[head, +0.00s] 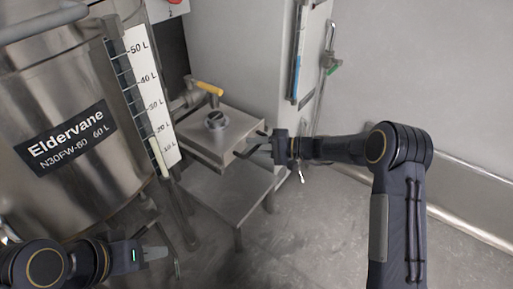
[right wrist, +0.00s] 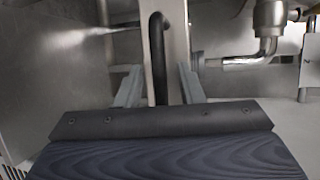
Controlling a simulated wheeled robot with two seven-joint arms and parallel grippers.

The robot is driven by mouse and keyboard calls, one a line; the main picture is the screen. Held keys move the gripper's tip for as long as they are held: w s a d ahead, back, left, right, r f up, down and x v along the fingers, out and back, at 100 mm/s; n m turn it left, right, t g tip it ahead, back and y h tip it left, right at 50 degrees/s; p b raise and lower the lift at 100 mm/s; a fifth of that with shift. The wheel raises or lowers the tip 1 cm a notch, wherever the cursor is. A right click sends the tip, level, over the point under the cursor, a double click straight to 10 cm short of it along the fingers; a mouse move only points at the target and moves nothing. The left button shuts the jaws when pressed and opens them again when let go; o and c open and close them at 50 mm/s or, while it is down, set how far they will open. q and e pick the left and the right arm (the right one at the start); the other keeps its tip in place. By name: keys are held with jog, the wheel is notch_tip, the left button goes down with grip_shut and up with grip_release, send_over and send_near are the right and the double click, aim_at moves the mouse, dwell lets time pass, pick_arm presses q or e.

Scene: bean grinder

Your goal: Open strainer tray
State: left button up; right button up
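The strainer tray appears to be the steel box (head: 232,123) with a round knob on top, beside the large tank. Its dark handle (head: 246,150) sticks out at the front right and stands as a black bar (right wrist: 160,60) in the right wrist view. My right gripper (head: 264,146) is at this handle. In the right wrist view its two fingers (right wrist: 160,85) stand on either side of the bar, with gaps between, so it looks open. My left gripper (head: 155,253) is low at the left, away from the tray; its finger gap is unclear.
A large steel tank (head: 60,100) with a litre scale (head: 150,90) fills the left. A yellow-handled valve (head: 208,88) sits behind the box. A low steel stand (head: 215,190) is below it. A grey cabinet (head: 240,50) stands behind. The floor (head: 310,240) at right is clear.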

grip_shut()
jog(key=shift+s+d, duration=0.1)
jog(key=shift+d, duration=0.05)
jog(key=s+d+b, duration=0.1)
jog(key=s+d, duration=1)
jog(key=d, duration=0.4)
jog(key=shift+b, duration=0.4)
jog(key=shift+d, duration=0.1)
grip_release()
